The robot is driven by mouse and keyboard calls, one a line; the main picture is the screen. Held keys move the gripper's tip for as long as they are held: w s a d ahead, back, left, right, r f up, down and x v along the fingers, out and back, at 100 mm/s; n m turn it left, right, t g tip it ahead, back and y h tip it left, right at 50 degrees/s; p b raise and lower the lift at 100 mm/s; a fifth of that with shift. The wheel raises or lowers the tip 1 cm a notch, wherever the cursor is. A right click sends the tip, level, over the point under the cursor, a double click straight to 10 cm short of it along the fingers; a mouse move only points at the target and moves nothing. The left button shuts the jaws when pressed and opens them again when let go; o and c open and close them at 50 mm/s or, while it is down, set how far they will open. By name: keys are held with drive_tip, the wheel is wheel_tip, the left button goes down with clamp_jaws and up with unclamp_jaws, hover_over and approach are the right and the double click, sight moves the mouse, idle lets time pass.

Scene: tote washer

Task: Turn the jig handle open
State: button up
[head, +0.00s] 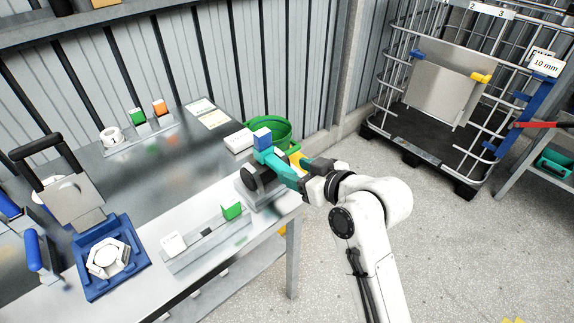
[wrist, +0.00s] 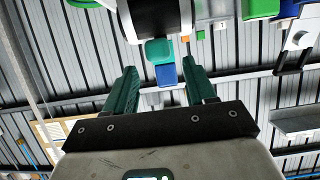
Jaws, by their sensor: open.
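The jig (head: 250,187) is a grey base with a black round body at the right end of the bench. A handle with a teal stem and a blue block (head: 262,137) stands upright from it. In the wrist view the black body (wrist: 160,16) is at the top, with the blue block (wrist: 166,75) below it, between my fingertips in the picture. My gripper (head: 276,164) has teal fingers, which also show apart in the wrist view (wrist: 160,70). It is open at the handle; I cannot tell if a finger touches it. The fingers partly hide the jig.
On the steel bench (head: 160,165) are a blue fixture with a white hexagonal part (head: 108,258), a black-handled device (head: 50,160) and a rail with a green block (head: 231,211). A green bucket (head: 283,131) is behind the jig. A wire cage (head: 440,90) stands far right; floor between is clear.

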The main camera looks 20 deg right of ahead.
sight(284, 167)
drive_tip(key=shift+x, duration=2.7)
drive_tip(key=shift+a, duration=0.1)
drive_tip(key=shift+c, duration=0.2)
clamp_jaws()
